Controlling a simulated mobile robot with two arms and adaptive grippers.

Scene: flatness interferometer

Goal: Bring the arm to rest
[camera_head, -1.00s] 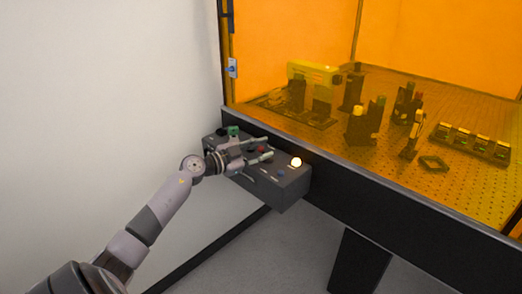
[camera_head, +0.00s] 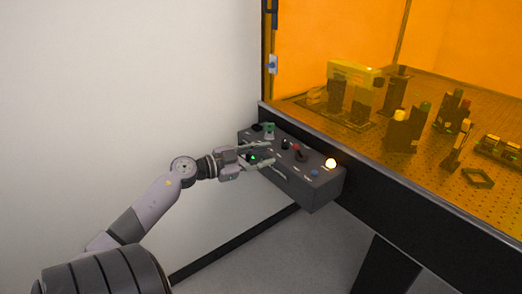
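My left arm comes in from the lower left. Its gripper (camera_head: 273,156) is at the left part of a dark control box (camera_head: 318,191), with its two fingers spread apart and nothing between them that it grips. The fingers lie in front of the box's face and hide part of it. Whether they touch the box I cannot tell. My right gripper does not show.
Open floor lies below.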

